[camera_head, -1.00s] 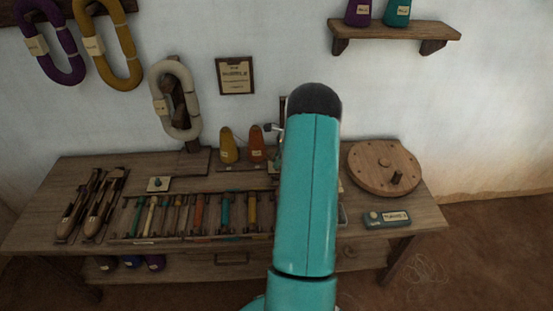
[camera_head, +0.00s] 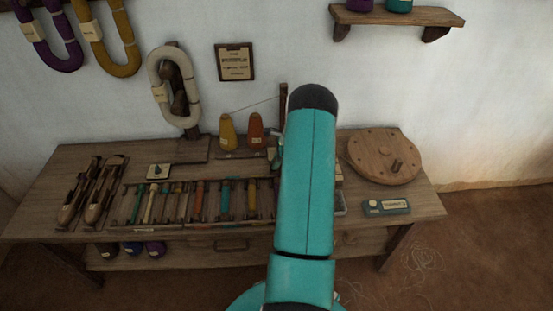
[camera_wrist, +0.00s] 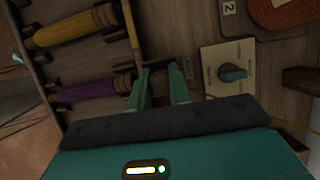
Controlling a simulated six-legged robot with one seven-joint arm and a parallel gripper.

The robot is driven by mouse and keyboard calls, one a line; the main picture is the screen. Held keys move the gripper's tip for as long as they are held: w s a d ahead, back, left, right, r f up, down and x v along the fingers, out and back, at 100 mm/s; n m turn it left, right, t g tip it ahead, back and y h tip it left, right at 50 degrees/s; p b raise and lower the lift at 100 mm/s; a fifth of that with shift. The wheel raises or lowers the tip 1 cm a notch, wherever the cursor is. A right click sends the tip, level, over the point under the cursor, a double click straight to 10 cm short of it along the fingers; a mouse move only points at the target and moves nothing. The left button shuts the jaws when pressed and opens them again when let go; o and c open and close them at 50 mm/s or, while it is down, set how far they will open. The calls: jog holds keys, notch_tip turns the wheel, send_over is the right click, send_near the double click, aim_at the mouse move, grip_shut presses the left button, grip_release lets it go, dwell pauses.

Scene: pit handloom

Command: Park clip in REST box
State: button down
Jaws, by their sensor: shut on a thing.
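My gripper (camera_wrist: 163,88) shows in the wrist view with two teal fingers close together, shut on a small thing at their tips. I take this to be the clip, but it is dark and mostly hidden, so its shape cannot be told. The fingertips are beside the ends of a yellow bobbin (camera_wrist: 75,30) and a purple bobbin (camera_wrist: 95,88). In the head view my teal arm covers most of the gripper. No box with a readable REST label shows in either view.
A plate with a teal knob (camera_wrist: 232,72) lies right of the fingers. Shuttles (camera_head: 95,190) lie at the left.

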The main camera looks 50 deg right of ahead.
dwell(0.3)
jog(key=c, duration=1.2)
grip_release()
jog(key=shift+c, duration=0.2)
jog(key=shift+o, duration=0.5)
jog(key=shift+o, duration=1.2)
jog(key=shift+r, duration=4)
jog(key=shift+r, duration=0.1)
